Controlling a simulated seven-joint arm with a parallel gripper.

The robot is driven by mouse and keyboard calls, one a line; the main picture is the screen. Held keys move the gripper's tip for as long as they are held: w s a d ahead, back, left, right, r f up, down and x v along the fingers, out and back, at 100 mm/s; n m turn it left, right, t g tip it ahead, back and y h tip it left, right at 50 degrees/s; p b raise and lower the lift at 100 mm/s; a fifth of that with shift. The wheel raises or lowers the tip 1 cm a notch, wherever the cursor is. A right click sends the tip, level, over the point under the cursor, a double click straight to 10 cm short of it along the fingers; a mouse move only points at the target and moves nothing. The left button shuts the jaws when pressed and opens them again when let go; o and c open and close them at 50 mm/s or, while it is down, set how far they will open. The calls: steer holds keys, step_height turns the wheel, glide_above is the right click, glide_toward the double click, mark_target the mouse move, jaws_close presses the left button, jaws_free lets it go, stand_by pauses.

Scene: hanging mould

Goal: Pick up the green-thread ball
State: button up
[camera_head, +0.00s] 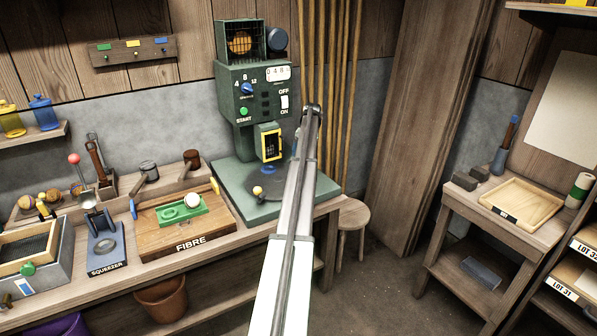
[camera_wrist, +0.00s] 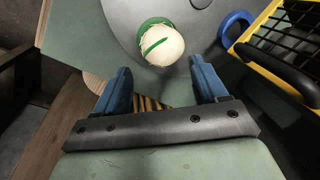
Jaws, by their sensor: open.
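The green-thread ball (camera_wrist: 165,46) is cream with a green stripe. In the wrist view it sits at a green round piece (camera_wrist: 152,24) on the grey disc (camera_wrist: 122,14) of the machine. My gripper (camera_wrist: 160,72) is open, with its two blue fingers apart. The ball shows just beyond the fingertips, between their lines, and is not gripped.
The green machine (camera_head: 252,90) has a yellow-framed guard (camera_head: 269,142); this guard (camera_wrist: 262,42) and a blue ring (camera_wrist: 235,30) are close right of the ball in the wrist view. A pale ball (camera_head: 192,201) lies on the FIBRE board (camera_head: 172,238).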

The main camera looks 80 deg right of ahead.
steer(key=shift+w+f, duration=0.3)
steer(key=shift+f, duration=0.95)
steer(key=shift+w+f, duration=0.25)
steer(key=shift+f, duration=1.05)
steer(key=shift+w+f, duration=0.3)
steer(key=shift+f, duration=0.95)
steer(key=c, duration=0.8)
